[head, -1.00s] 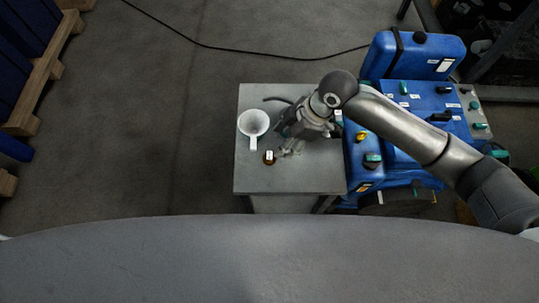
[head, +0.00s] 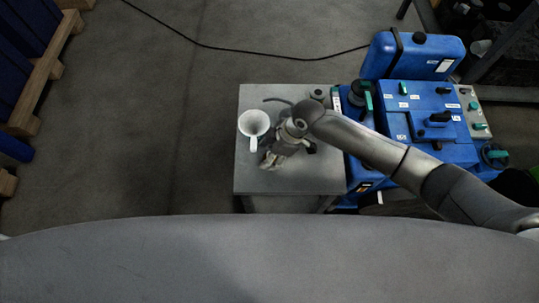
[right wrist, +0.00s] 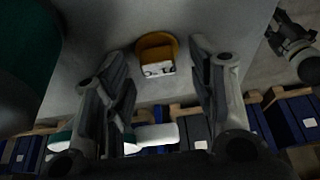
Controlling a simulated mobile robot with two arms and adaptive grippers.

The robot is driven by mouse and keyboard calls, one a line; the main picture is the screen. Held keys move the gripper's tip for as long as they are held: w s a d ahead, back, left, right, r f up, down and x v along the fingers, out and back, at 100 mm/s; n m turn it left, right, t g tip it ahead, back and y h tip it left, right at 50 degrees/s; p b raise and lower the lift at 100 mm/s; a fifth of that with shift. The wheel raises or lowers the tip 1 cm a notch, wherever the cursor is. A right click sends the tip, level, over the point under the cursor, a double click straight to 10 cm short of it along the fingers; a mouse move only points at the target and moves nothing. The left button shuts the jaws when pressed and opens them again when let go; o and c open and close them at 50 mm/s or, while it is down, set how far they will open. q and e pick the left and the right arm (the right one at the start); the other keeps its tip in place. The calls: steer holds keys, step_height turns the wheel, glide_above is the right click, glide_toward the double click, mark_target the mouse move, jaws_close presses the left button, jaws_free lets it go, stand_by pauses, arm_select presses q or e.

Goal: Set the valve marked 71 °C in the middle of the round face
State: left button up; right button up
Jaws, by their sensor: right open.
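A small round orange-brown valve (right wrist: 157,50) with a white label lies on the grey table (head: 246,178). The label's print is too small to read. My right gripper (head: 267,165) is open low over the table and hides the valve in the head view. In the right wrist view the valve lies beyond and between the open fingers (right wrist: 160,100). A grey round-topped part (head: 317,93) stands at the table's back right; I cannot tell whether it is the round face. A grey and black jointed part (right wrist: 295,45), apparently my left gripper, shows at the right wrist view's right edge.
The blue machine (head: 425,100) with teal handles adjoins the table on the right. The table's front left is clear. Blue crates on pallets (head: 40,70) stand at far left.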

steer(key=shift+c, duration=0.4)
jaws_close()
